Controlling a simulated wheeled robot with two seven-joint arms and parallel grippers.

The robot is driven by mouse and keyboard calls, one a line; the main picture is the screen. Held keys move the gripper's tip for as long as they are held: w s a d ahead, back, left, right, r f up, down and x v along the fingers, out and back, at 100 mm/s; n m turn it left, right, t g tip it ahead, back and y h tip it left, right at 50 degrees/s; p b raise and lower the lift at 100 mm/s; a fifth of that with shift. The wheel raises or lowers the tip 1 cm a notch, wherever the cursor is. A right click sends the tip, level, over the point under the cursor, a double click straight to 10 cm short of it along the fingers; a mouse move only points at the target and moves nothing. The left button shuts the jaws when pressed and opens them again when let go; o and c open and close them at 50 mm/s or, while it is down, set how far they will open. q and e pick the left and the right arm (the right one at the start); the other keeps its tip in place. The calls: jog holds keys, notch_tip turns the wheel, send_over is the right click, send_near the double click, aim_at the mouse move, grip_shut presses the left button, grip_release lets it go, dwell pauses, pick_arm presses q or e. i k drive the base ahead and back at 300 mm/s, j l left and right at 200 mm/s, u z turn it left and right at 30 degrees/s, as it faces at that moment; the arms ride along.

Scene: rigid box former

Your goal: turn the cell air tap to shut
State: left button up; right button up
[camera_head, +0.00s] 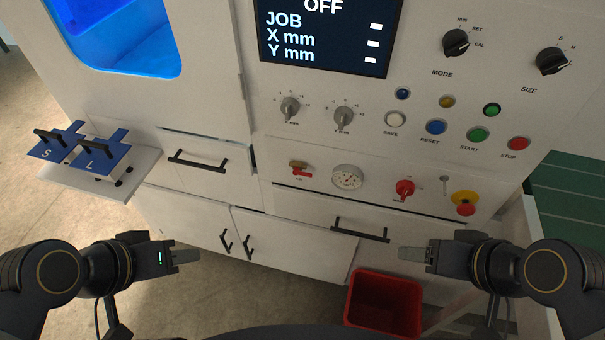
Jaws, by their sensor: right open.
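The air tap (300,168) is a small brass valve with a red handle on the lower front panel of the white machine, left of a round pressure gauge (347,178). Its handle looks roughly level, but it is too small to tell its exact setting. My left gripper (188,256) is low on the left, apart from the panel and pointing inward to the right. Its fingers overlap from this side, so its opening does not show. My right gripper (410,254) is low on the right, open and empty, pointing left and clear of the tap.
A red rotary switch (405,189) and a red emergency button on yellow (465,203) sit right of the gauge. Knobs and coloured buttons are above. A shelf (110,185) with blue plates juts out at left. A red bin (385,302) stands below. Drawer handles protrude.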

aim_at(296, 171)
jog(key=j+z, duration=0.3)
jog(key=j, duration=0.4)
jog(key=j+z, duration=0.25)
jog(key=j, duration=0.5)
